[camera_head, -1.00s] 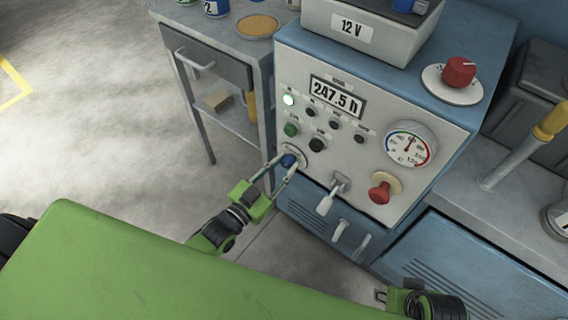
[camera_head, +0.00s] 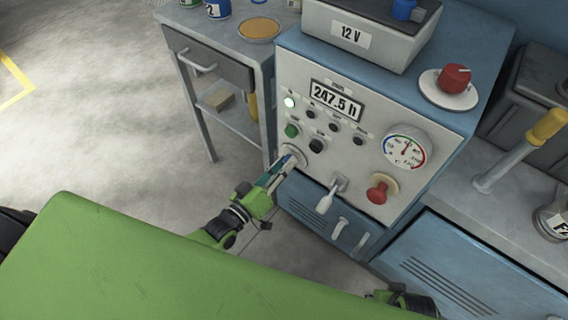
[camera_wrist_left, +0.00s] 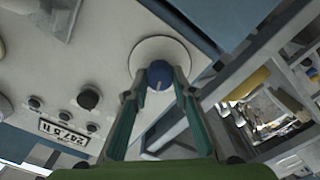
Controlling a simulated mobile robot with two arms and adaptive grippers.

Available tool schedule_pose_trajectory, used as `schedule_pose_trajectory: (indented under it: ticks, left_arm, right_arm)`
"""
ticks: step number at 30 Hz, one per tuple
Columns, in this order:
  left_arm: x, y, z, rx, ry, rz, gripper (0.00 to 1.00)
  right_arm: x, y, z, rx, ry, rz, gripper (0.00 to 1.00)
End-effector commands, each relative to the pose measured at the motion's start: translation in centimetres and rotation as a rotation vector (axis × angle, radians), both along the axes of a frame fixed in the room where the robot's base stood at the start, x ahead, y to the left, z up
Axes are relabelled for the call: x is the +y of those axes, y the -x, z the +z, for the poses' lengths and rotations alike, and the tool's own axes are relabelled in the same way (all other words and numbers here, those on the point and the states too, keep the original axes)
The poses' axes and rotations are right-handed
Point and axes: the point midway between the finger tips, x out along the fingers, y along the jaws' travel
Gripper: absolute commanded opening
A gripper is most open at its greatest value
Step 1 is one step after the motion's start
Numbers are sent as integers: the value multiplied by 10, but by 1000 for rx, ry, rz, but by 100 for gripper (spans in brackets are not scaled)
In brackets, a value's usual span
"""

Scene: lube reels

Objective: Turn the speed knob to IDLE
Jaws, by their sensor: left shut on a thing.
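The blue speed knob (camera_wrist_left: 160,76) sits on a round pale dial plate (camera_wrist_left: 152,50) in the left wrist view. A light pointer line shows on its face; the plate's markings are not readable. In the head view the dial plate (camera_head: 297,155) is at the lower left of the control panel, and the knob is mostly hidden by my fingers. My left gripper (camera_head: 283,166) is shut on the knob, one finger on each side in the left wrist view (camera_wrist_left: 160,88). My right gripper (camera_head: 378,296) is partly in view at the bottom edge; its jaws are unclear.
The panel also carries a green button (camera_head: 292,130), a black button (camera_head: 317,145), a grey lever (camera_head: 328,195), a red knob (camera_head: 379,190) and a gauge (camera_head: 404,148). A grey trolley (camera_head: 225,65) stands close on the left. Open floor (camera_head: 100,110) lies beyond it.

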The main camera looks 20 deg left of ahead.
Motion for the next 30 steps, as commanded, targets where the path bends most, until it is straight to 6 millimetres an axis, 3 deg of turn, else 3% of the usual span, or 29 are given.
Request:
schedule_pose_trajectory:
  ticks: [23, 24, 26, 30]
  left_arm:
    - [0, 0, -1, 41, 108, 0, 3]
    - [0, 0, -1, 41, 108, 0, 26]
    - [0, 0, -1, 40, 107, 0, 41]
    - [0, 0, -1, 40, 106, 0, 41]
  right_arm:
    - [1, 0, -1, 0, -1, 0, 40]
    - [1, 0, -1, 1, -1, 0, 40]
    - [1, 0, -1, 1, -1, 0, 40]
    - [0, 0, -1, 1, -1, 0, 40]
